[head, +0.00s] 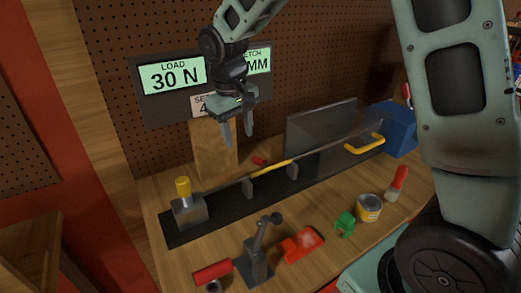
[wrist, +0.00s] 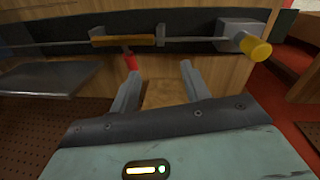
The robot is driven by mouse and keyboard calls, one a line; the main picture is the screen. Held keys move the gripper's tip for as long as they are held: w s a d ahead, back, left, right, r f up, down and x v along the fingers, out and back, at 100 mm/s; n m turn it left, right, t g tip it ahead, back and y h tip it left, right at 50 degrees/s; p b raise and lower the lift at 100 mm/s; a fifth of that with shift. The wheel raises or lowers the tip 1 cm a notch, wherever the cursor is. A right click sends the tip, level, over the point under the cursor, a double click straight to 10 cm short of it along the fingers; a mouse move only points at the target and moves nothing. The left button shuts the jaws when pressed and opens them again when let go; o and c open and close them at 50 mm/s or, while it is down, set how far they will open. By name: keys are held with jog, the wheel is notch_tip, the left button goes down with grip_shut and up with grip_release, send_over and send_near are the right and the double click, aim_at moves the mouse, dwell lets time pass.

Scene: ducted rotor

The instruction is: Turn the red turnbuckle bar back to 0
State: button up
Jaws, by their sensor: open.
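The red turnbuckle bar (head: 259,160) shows as a short red piece just behind the yellow sleeve (head: 272,167) on the thin rod. In the wrist view the red bar (wrist: 131,63) sits beside the yellow sleeve (wrist: 123,40), near the tip of one finger. My gripper (head: 238,139) is open and empty, pointing down in front of the wooden block, above and left of the bar. Its two fingers (wrist: 159,73) also show apart in the wrist view, with nothing between them. No angle scale can be read.
The display panel (head: 145,98) reads LOAD 30 N; my arm hides part of its other readings. A clear panel (head: 320,128) stands behind the rod at right. A yellow-topped block (head: 189,211) holds the left end. A clamp, green piece and can are in front.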

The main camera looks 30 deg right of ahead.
jog(key=m+h+p, duration=0.1)
send_near(261, 159)
jog(key=f+p, duration=0.1)
jog(key=f, duration=0.2)
jog(key=d+f+p, duration=0.1)
jog(key=f, duration=0.2)
jog(key=f+p, duration=0.1)
jog(key=f, duration=0.2)
jog(key=shift+s+d+f+p, duration=0.1)
jog(key=shift+d+f+p, duration=0.25)
grip_shut()
